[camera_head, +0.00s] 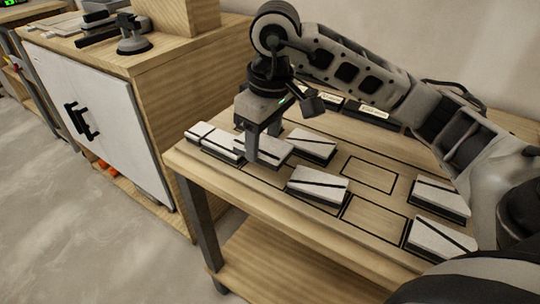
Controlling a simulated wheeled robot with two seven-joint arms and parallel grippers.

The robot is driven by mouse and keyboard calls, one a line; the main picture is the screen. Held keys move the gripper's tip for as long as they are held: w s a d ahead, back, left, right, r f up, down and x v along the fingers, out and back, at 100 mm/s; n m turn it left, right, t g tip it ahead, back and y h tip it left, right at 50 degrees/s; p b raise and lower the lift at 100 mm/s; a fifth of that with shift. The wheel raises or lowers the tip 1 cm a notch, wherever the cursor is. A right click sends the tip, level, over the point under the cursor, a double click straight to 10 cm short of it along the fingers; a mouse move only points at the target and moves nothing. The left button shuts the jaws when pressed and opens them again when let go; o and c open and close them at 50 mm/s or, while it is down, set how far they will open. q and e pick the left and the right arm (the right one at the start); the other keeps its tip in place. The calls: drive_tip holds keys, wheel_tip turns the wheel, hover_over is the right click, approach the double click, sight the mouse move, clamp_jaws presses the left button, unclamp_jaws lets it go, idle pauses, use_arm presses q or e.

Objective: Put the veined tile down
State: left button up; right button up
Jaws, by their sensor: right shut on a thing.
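My right gripper (263,140) points down over the left part of the wooden table (290,222). It is shut on a white veined tile (276,149), which is partly hidden behind the fingers. The held tile is low, close to the tabletop; I cannot tell whether it touches. A similar tile with dark lines (212,139) lies right beside it on the left. Another dark-lined tile (312,141) lies just to its right and behind. My left gripper is not in view.
More dark-lined tiles lie at the front middle (318,181), right (440,193) and front right (438,238). Black outlined rectangles on the table are bare at the middle (370,175) and front (375,216). A wooden cabinet (165,85) stands at left.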

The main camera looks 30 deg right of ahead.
sight(270, 155)
drive_tip(key=shift+d+f, duration=0.45)
drive_tip(key=shift+f, duration=0.1)
drive_tip(key=shift+d+f, duration=0.15)
drive_tip(key=shift+f, duration=0.8)
drive_tip(key=shift+d+f, duration=0.15)
drive_tip(key=shift+f, duration=0.75)
drive_tip(key=shift+f, duration=0.1)
drive_tip(key=o, duration=1)
drive_tip(key=r, duration=0.4)
drive_tip(key=s+r+p, duration=0.1)
drive_tip(key=r, duration=0.7)
drive_tip(key=shift+s+d+r, duration=0.1)
drive_tip(key=shift+s+d, duration=0.1)
drive_tip(key=shift+d, duration=0.05)
